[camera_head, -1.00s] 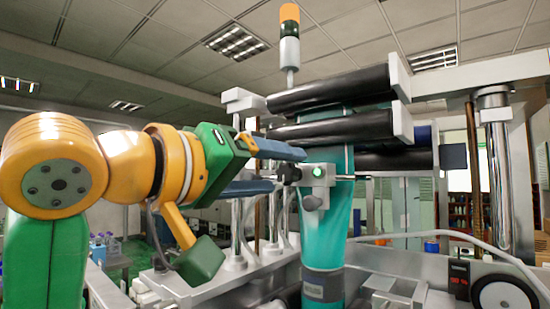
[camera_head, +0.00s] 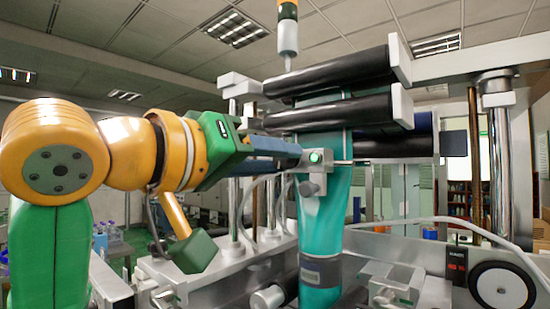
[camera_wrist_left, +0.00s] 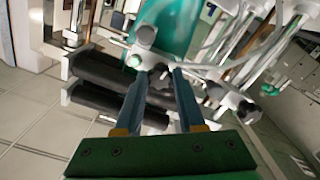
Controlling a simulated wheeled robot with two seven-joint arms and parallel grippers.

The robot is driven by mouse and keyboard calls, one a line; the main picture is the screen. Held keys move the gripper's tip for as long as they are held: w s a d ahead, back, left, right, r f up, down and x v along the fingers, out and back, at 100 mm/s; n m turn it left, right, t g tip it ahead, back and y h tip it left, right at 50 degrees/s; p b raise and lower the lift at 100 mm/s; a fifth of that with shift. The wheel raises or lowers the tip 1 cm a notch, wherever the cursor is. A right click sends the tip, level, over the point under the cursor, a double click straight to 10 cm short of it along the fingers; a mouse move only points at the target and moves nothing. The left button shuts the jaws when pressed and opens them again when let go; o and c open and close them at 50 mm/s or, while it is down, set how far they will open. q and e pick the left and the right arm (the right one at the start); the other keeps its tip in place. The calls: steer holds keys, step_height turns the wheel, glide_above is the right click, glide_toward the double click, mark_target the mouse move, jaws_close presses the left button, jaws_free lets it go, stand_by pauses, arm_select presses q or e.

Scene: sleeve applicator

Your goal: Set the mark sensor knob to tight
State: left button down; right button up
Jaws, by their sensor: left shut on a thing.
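The mark sensor is a small grey block with a lit green spot (camera_head: 316,157), mounted in front of the teal sleeve film (camera_head: 325,215). A grey clamp piece (camera_head: 308,187) hangs below it. My left gripper (camera_head: 298,155) reaches in from the left with its blue fingers at the sensor's left side, shut on the knob there. The fingers hide the knob in the head view, so its setting cannot be read. My right gripper is not in view.
Black rollers (camera_head: 340,107) lie above and behind the sensor. Upright metal posts (camera_head: 233,180) stand to its left. A grey cable (camera_head: 430,220) curves across the right, above a dark wheel (camera_head: 502,288) and a small black panel (camera_head: 457,262).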

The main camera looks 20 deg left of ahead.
arm_select(q)
steer(key=m+p, duration=0.3)
steer(key=m, duration=1.8)
steer(key=shift+m, duration=0.4)
steer(key=m, duration=0.8)
steer(key=shift+f+m, duration=0.15)
steer(key=shift+m, duration=0.25)
steer(key=shift+d+f+m, duration=0.1)
steer(key=shift+m, duration=1.7)
steer(key=c, duration=0.5)
jaws_free()
steer(key=shift+s, duration=0.1)
steer(key=shift+r, duration=0.2)
